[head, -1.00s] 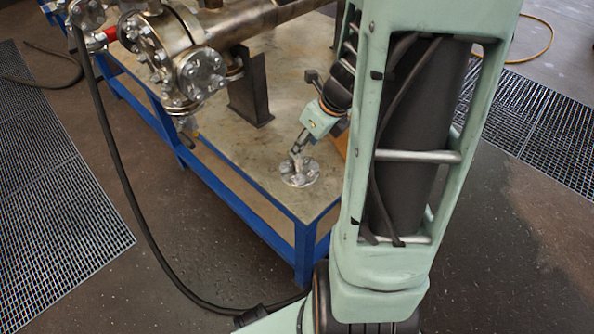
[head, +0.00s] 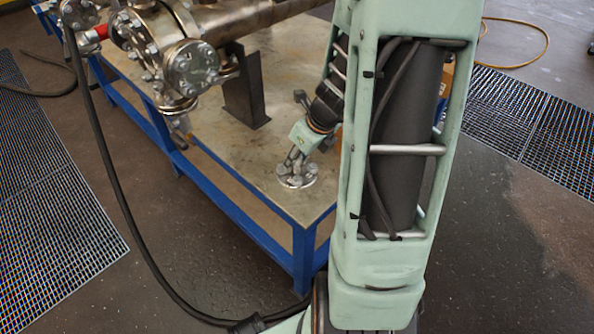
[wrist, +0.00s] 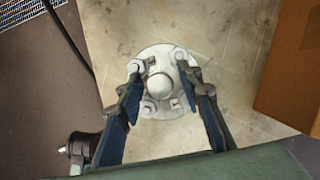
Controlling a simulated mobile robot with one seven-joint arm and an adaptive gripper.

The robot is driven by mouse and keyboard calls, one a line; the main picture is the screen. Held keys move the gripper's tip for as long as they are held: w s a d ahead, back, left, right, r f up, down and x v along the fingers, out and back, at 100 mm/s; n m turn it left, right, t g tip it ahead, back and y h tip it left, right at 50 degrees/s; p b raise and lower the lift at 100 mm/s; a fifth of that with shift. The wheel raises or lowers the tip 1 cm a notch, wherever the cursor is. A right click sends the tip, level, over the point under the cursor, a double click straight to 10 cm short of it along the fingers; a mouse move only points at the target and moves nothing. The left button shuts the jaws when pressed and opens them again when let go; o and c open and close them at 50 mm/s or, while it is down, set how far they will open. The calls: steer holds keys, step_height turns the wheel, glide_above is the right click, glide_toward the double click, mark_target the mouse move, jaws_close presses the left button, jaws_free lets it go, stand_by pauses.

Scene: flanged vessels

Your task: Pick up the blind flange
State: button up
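The blind flange (head: 297,178) is a round, light metal disc with bolts around it, lying flat near the front corner of the table. In the wrist view the blind flange (wrist: 158,58) shows a rounded knob at its centre. My gripper (head: 294,160) is directly over the flange. In the wrist view my gripper (wrist: 160,82) is open, with one finger on each side of the central knob. The fingertips overlap the flange's face in the picture; I cannot tell whether they touch it.
The blue-framed table (head: 225,160) carries a large flanged pipe assembly (head: 190,68) at the back left and a dark support block (head: 243,90). A brown box (wrist: 290,75) stands right of the flange. A black hose (head: 125,215) hangs in front.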

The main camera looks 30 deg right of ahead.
jaws_close()
steer(key=shift+w+r, duration=0.1)
